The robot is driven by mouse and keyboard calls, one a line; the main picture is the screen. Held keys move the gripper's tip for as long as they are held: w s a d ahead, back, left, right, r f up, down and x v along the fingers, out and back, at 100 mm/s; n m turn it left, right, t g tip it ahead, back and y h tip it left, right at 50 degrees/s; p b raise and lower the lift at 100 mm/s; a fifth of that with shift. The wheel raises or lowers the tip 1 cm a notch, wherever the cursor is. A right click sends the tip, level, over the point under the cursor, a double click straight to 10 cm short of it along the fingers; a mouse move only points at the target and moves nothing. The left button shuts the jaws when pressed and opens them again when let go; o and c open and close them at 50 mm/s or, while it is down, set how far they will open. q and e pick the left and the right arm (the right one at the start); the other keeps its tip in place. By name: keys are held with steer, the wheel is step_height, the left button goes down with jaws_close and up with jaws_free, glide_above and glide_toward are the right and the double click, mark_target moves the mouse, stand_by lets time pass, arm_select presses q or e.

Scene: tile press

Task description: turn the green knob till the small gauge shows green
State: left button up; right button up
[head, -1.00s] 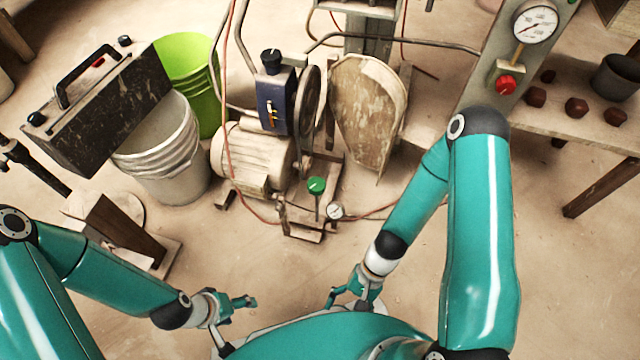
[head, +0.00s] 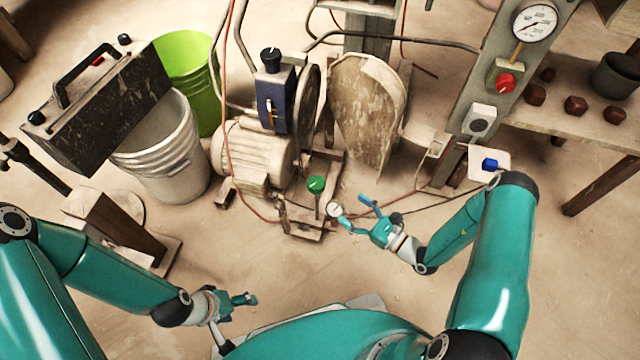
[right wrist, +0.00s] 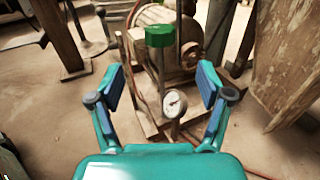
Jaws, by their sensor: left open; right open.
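The green knob (head: 316,184) stands upright on a stem at the front of the pump base. In the right wrist view the green knob (right wrist: 160,36) is ahead, between and beyond the open fingers. The small gauge (head: 334,209) is just right of the knob and lower; in the right wrist view its white dial (right wrist: 174,104) shows a needle, but its colours are too small to read. My right gripper (head: 356,211) is open and empty, close to the right of the gauge, its fingers pointing toward the knob. My left gripper (head: 246,301) is open and empty at the lower left, away from the knob.
The motor (head: 250,158) and pump stand behind the knob. A red hose (head: 262,213) runs along the floor. A white bucket (head: 170,150) stands left. A post with a large gauge (head: 535,21) and red button (head: 505,83) stands right. Floor in front is clear.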

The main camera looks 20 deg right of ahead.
mark_target(320, 191)
steer(key=b+x, duration=0.3)
steer(key=x, duration=1)
steer(key=shift+c, duration=0.3)
steer(key=c, duration=1.1)
steer(key=m+h+p, duration=0.1)
steer(key=m+t+h+p, duration=0.1)
steer(key=h+p, duration=0.1)
steer(key=m+t+h+p, duration=0.1)
steer(key=p, duration=0.1)
steer(key=shift+s+a+r+h, duration=0.15)
steer(key=shift+a+r+h, duration=0.1)
steer(key=shift+r+h, duration=0.05)
steer(key=shift+d+f+m+t+h+p, duration=0.1)
steer(key=shift+m+t+h+p, duration=0.05)
steer(key=shift+m+h+p, duration=0.4)
steer(key=shift+f+m+t+h+p, duration=0.15)
steer(key=shift+m+h+p, duration=0.2)
steer(key=shift+h, duration=0.3)
steer(key=shift+f, duration=0.1)
